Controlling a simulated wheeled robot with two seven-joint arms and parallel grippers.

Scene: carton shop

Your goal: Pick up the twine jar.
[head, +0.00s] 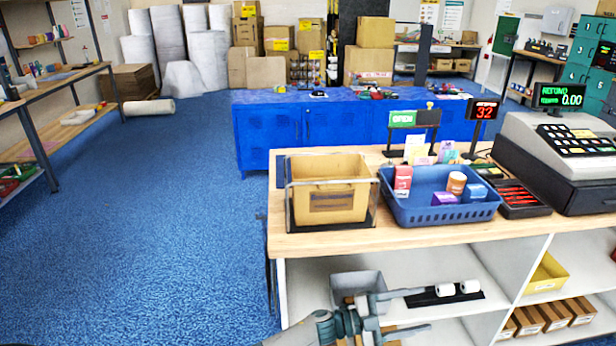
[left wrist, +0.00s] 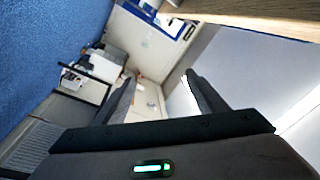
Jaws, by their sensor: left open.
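I cannot single out a twine jar for certain in either view. In the head view, a small orange and white cylinder (head: 456,183) stands in the blue basket (head: 400,213) on the counter, beside a red and white container (head: 403,181). My left gripper (head: 424,311) is below the counter top, in front of the open shelf, with its fingers pointing right. It is open and well below the basket. In the left wrist view its two fingers (left wrist: 165,98) are spread, with no object clearly held between them. My right gripper is out of view.
The wooden counter top (head: 330,240) is above my left gripper. A tan box in a wire frame (head: 328,190) stands left of the basket.

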